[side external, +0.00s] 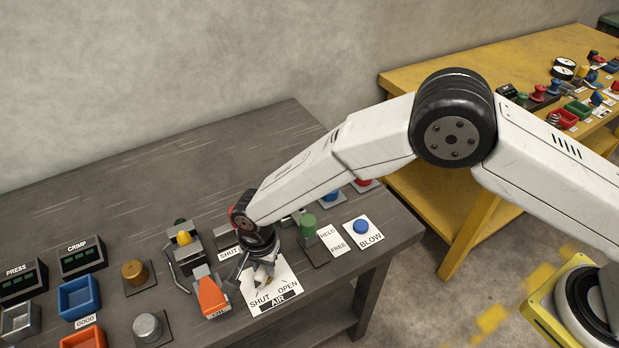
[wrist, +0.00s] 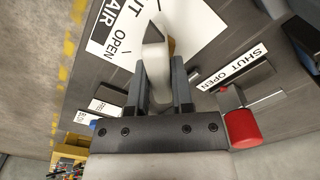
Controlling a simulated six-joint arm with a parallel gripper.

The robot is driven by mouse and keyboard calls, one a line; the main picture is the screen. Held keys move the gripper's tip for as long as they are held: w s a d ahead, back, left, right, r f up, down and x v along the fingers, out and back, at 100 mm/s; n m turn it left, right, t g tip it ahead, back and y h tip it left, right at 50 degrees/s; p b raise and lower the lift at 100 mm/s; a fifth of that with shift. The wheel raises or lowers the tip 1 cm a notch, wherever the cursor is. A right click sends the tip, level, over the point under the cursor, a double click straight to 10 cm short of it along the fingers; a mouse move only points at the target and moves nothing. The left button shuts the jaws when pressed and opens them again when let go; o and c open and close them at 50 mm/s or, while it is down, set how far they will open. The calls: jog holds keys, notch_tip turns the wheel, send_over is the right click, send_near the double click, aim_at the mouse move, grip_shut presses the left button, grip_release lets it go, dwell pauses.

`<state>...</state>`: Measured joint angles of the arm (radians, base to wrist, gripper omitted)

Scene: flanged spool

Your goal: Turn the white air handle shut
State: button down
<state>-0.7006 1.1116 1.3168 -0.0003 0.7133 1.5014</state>
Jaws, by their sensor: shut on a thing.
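The white air handle (wrist: 156,62) stands upright in the wrist view, between the two fingers of my gripper (wrist: 160,88), which is shut on it. Part of a brass-coloured piece shows just behind the handle. The AIR placard (wrist: 194,28) lies beneath, with SHUT and OPEN printed on it. In the side view my gripper (side external: 262,264) points down over the same placard (side external: 284,294), and the gripper and wrist hide most of the handle. I cannot tell exactly which mark the handle points to.
An orange-red piece (side external: 211,297) stands close left of my gripper. A green knob (side external: 308,226) and a blue BLOW button (side external: 361,227) are to the right. A red cylinder (wrist: 242,128) and another SHUT OPEN label (wrist: 232,69) lie near my gripper. A blue bin (side external: 79,299) is further left.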

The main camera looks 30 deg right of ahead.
jog(key=c, duration=0.5)
grip_release()
jog(key=shift+r, duration=0.15)
jog(key=shift+r, duration=3.75)
